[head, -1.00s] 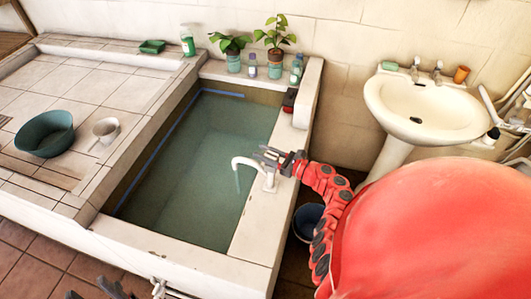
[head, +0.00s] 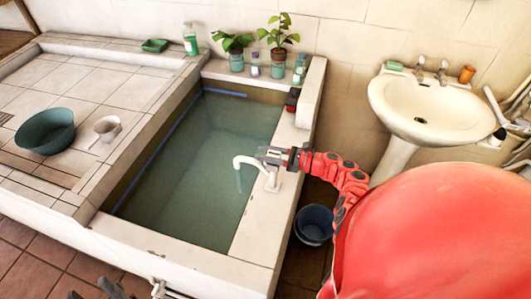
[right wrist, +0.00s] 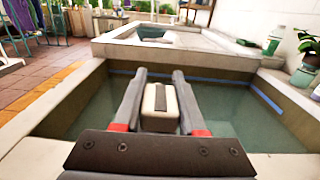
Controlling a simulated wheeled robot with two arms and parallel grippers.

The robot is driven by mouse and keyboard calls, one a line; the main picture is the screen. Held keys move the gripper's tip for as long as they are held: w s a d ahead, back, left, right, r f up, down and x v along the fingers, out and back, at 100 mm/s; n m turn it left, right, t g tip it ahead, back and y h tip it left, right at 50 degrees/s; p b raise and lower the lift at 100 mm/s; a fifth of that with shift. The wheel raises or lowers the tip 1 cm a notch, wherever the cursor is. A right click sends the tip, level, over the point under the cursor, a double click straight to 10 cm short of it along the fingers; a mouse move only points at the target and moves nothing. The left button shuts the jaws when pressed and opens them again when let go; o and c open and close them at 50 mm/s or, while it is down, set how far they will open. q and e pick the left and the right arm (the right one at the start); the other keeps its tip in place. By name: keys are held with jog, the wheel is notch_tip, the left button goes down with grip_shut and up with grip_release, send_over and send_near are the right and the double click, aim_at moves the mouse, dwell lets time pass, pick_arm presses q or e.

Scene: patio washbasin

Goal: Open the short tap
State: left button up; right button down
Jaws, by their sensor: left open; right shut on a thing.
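A white tap (head: 243,160) with a curved spout stands on the right rim of the water-filled basin. A thin bluish stream hangs below its spout. My right gripper (head: 268,154) is at the top of this tap, its fingers pointing left. My left gripper (head: 95,293) is open and empty at the bottom left edge, partly cut off. A second tap (head: 158,290) shows low on the basin's outer wall.
The basin (head: 255,250) has a broad tiled ledge on its left with a green bowl (head: 45,130) and a white mug (head: 107,128). Potted plants and bottles line the back. A dark red object (head: 292,99) sits on the right rim. A blue bucket (head: 314,224) and a washbasin (head: 430,105) are at right.

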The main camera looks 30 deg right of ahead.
jog(key=shift+r, duration=0.1)
jog(key=shift+c, duration=2.4)
grip_release()
jog(key=b+v, duration=0.2)
jog(key=v, duration=1.5)
jog(key=shift+d+b, duration=0.2)
jog(key=shift+b, duration=0.1)
jog(key=shift+s, duration=0.1)
jog(key=shift+s, duration=0.1)
